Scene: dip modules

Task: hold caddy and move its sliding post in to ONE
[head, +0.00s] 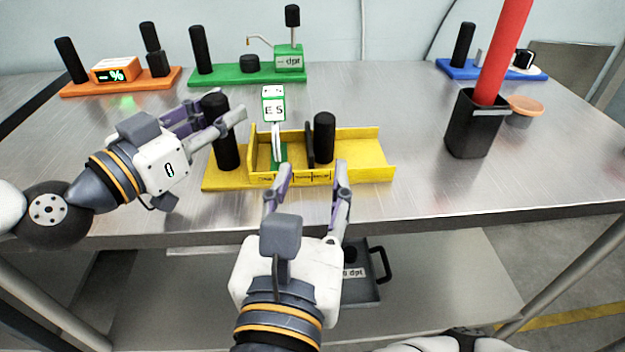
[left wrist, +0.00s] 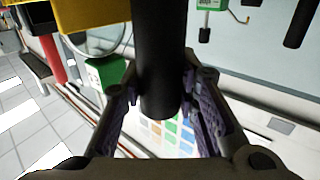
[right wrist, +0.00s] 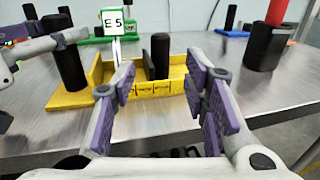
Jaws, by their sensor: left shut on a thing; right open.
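The yellow caddy (head: 355,171) stands on the metal table, with a black upright handle at its left end (head: 228,150). My left gripper (head: 218,122) is shut on that handle, which also shows between its fingers in the left wrist view (left wrist: 160,70). The black sliding post (head: 324,138) stands upright in the caddy's channel, just right of a thin dark plate (head: 309,145). My right gripper (head: 312,170) is open at the caddy's front edge; in the right wrist view the post (right wrist: 160,55) appears between and beyond its fingers. Labels on the front wall are too small to read.
A white-and-green sign reading E5 (head: 273,104) rises from the caddy's left part. Orange (head: 120,87), green (head: 245,75) and blue (head: 490,71) modules stand at the back. A black cup (head: 473,130) with a red rod stands right.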

